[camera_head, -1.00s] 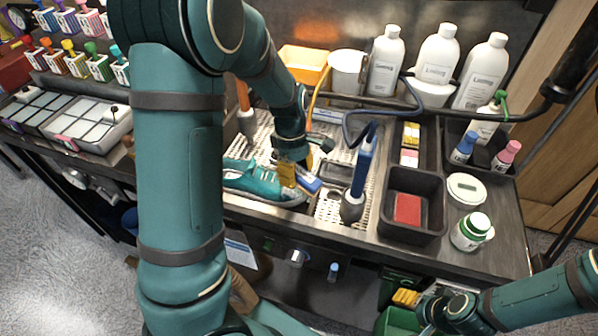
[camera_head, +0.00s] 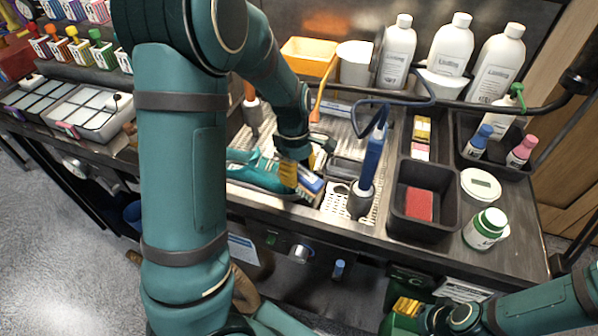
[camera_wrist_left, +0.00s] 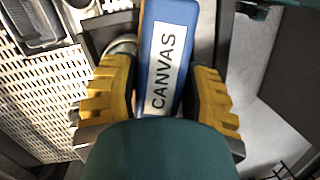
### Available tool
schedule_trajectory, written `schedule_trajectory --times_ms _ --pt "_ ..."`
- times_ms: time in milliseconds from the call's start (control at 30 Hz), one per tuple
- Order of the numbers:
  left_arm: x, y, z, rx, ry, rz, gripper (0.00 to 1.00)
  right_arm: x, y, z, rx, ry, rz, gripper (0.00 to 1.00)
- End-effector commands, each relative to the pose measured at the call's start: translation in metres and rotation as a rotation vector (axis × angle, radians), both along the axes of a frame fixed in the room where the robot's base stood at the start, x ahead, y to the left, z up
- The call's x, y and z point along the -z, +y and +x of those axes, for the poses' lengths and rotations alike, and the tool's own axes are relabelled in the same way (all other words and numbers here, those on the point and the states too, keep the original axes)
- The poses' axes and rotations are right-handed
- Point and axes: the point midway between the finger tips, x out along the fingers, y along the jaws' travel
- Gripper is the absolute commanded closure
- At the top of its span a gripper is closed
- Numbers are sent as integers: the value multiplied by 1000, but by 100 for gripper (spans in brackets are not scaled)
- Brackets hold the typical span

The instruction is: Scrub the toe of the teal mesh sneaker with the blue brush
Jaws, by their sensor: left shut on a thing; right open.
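The teal sneaker (camera_head: 262,176) lies on its side or sole on the perforated tray at the bench's front edge; my left arm hides part of it. My left gripper (camera_head: 298,172) is at the sneaker's right end. It is shut on a blue brush (camera_head: 311,184), whose blue back with a "CANVAS" label (camera_wrist_left: 163,70) shows between the yellow fingers in the left wrist view. A whitish rounded piece, perhaps the shoe toe, shows beside the left finger there. Whether the bristles touch the shoe is hidden. My right gripper (camera_head: 408,308) is open, low at the bottom right, away from the bench top.
A blue-handled tool (camera_head: 369,160) stands upright in a grey holder just right of the brush. A black bin with a red sponge (camera_head: 419,204) is further right. White bottles (camera_head: 446,50) and a rail line the back. Several small coloured bottles stand at right.

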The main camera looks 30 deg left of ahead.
Motion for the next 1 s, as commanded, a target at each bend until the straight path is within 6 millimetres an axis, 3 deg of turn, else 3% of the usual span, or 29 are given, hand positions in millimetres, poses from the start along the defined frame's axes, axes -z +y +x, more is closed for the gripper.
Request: schedule_trajectory --times_ms 1000 --pt "16 4 -1 0 0 0 84 9 0 0 0 0 0 34"
